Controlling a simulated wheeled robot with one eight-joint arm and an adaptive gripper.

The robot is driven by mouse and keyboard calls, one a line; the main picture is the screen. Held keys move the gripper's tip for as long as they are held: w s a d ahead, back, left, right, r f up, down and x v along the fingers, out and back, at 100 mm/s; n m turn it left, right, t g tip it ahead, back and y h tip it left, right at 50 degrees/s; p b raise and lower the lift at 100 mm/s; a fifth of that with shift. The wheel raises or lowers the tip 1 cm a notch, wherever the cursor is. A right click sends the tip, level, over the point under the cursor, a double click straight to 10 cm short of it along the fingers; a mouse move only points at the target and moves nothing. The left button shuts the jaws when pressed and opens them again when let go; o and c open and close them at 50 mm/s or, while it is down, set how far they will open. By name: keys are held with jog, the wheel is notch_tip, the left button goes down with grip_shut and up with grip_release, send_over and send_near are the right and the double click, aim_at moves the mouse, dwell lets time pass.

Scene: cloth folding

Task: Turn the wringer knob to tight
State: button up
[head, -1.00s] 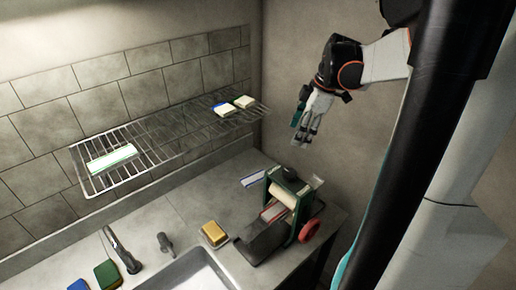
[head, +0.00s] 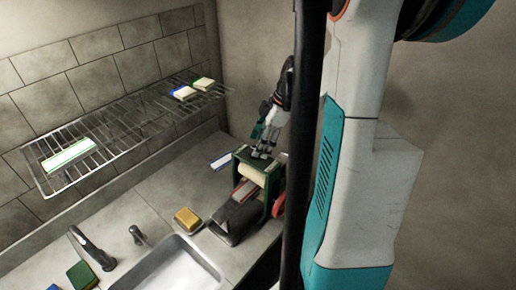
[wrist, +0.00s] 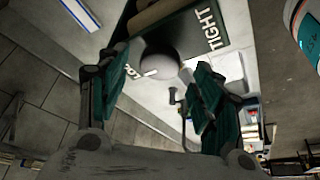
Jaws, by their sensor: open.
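The green wringer (head: 244,160) stands on the counter right of the sink, with a pale roller (head: 250,174). In the wrist view its round dark grey knob (wrist: 172,52) sits on the green top, with the word TIGHT to its right and a partly hidden label to its left. A short white mark on the knob's near edge lies towards the left label. My gripper (head: 262,148) is just above the wringer's top. In the wrist view my gripper (wrist: 162,62) is open, its fingers on either side of the knob; contact cannot be told.
A red wheel (head: 279,202) is on the wringer's right side, partly behind a dark pole. A yellow sponge (head: 187,219) lies by the sink (head: 165,268). A wire rack (head: 120,128) with folded cloths hangs on the tiled wall. A blue-edged cloth (head: 221,161) lies behind the wringer.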

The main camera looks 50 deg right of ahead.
jog(key=shift+x, duration=1.15)
jog(key=c, duration=1.1)
jog(key=shift+o, duration=0.2)
